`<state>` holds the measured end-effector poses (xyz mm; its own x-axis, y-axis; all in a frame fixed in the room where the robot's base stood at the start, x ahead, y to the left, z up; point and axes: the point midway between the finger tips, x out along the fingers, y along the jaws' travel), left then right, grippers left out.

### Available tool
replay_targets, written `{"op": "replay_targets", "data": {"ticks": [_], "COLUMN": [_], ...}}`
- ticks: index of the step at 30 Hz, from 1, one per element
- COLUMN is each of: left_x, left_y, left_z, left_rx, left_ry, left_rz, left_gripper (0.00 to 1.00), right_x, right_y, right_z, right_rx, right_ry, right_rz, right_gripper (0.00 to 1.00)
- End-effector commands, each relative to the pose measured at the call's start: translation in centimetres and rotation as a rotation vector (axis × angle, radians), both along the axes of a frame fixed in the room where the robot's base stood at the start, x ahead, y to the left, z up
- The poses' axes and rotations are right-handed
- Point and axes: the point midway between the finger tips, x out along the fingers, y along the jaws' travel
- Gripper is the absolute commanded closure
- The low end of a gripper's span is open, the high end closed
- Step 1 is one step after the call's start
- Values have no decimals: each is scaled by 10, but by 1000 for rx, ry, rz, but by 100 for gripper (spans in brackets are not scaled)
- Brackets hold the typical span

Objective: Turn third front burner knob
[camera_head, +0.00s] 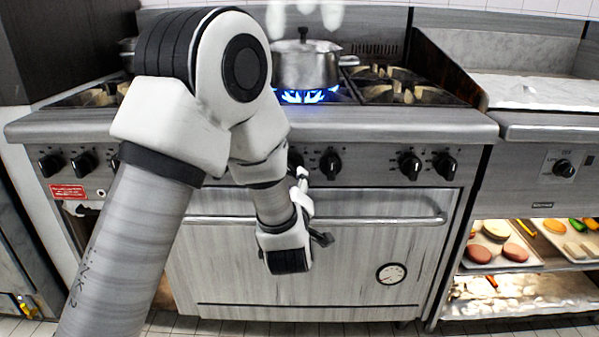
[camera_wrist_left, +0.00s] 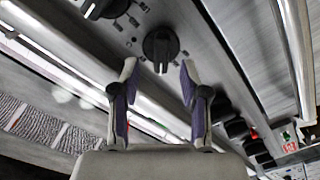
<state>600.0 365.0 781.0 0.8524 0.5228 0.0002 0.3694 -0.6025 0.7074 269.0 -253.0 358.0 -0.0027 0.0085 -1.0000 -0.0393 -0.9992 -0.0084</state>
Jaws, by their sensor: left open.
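The front panel of the stove (camera_head: 370,157) carries a row of black knobs. A black knob (camera_head: 295,158) in the middle is partly hidden behind my left arm in the head view. In the left wrist view a black knob (camera_wrist_left: 160,44) sits just beyond the fingertips, lined up with the gap between them. My left gripper (camera_wrist_left: 158,76) is open and empty, its two fingers on either side of that gap; I cannot tell any contact. My right gripper is not in view.
A neighbouring knob (camera_head: 330,164) is close on the right; it also shows in the left wrist view (camera_wrist_left: 101,8). The oven handle (camera_head: 375,220) runs below the panel. A steel pot (camera_head: 305,66) stands over a lit blue flame (camera_head: 303,97).

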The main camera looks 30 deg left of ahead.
Motion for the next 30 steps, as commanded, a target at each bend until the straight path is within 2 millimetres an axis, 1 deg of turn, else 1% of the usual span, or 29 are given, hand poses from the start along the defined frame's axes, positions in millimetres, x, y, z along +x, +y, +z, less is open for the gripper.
{"op": "replay_targets", "data": {"ticks": [1,3,6,9,15,17,18,19,30], "left_x": [9,20,31,36,37,37,37,37,36], "left_y": [7,13,20,23,23,23,23,23,22], "left_z": [-2,-2,-2,-1,-1,-1,-1,-1,0], "left_rx": [-4,-2,-2,2,2,2,2,2,15], "left_ry": [-3,-2,1,1,2,2,3,2,11], "left_rz": [4,2,1,0,-1,-1,0,-1,0], "left_gripper": [55,55,55,55,55,76,91,100,100], "right_x": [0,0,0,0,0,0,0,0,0], "right_y": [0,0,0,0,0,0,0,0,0], "right_z": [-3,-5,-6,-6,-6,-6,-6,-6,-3], "right_rx": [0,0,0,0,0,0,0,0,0], "right_ry": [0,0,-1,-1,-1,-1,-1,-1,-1], "right_rz": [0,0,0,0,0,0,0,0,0], "right_gripper": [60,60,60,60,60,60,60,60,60]}}
